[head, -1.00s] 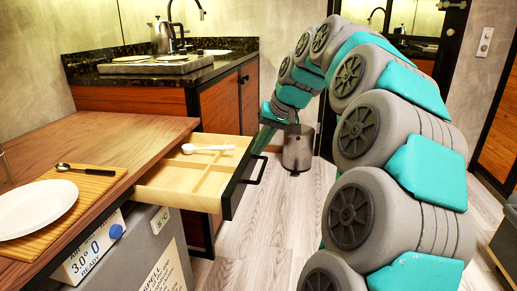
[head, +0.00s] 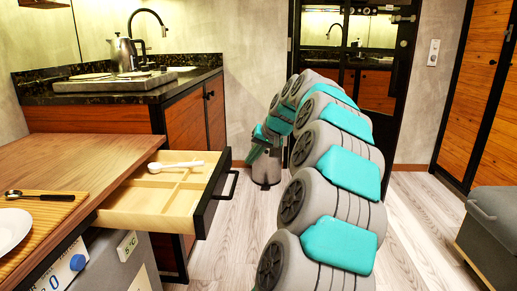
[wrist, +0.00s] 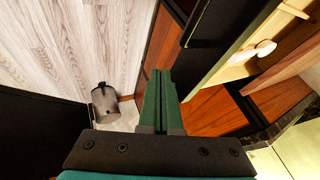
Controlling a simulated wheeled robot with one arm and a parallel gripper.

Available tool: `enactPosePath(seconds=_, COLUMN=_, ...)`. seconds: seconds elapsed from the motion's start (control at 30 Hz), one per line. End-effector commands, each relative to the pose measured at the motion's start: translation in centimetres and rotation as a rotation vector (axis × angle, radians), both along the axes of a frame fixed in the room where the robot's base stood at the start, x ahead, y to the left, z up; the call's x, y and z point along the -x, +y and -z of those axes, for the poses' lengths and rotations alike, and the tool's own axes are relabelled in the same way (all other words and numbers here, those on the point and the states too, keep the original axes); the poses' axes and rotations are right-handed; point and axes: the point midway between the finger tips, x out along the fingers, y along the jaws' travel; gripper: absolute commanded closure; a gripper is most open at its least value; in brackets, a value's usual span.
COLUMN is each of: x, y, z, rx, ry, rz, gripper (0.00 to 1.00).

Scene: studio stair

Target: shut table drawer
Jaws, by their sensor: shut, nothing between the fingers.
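The table drawer (head: 165,195) stands pulled out from the wooden table (head: 70,160). It has a pale wooden inside with dividers, a black front (head: 212,195) and a black bar handle (head: 231,184). A white spoon-like utensil (head: 176,166) lies across its far end. My gripper (wrist: 161,88) is shut and empty in the wrist view, its green fingers side by side. The drawer front (wrist: 235,40) shows just right of the fingers there, apart from them in the picture. In the head view my gripper (head: 250,155) is beyond the drawer, to the right of its front, partly hidden by my arm.
A plate (head: 12,230) and a dark spoon (head: 38,196) lie on a board on the table. A counter with a kettle (head: 123,54) stands behind. A metal bin (wrist: 105,102) stands on the floor. Floor right of the drawer is open; a grey bench (head: 490,225) stands far right.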

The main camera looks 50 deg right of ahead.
Motion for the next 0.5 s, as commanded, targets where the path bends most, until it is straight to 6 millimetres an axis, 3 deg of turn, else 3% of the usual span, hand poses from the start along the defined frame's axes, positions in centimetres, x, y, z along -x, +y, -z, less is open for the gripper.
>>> enactPosePath(seconds=0.07, x=-0.9, y=0.1, z=1.3, rx=-0.003, ry=0.003, rz=-0.001, gripper=1.0)
enactPosePath(seconds=0.3, x=-3.2, y=2.2, z=0.9, rx=0.001, ry=0.001, rz=-0.002, gripper=1.0)
enactPosePath(seconds=0.5, x=-3.7, y=2.7, z=0.8, rx=-0.001, ry=-0.001, rz=0.0, gripper=1.0)
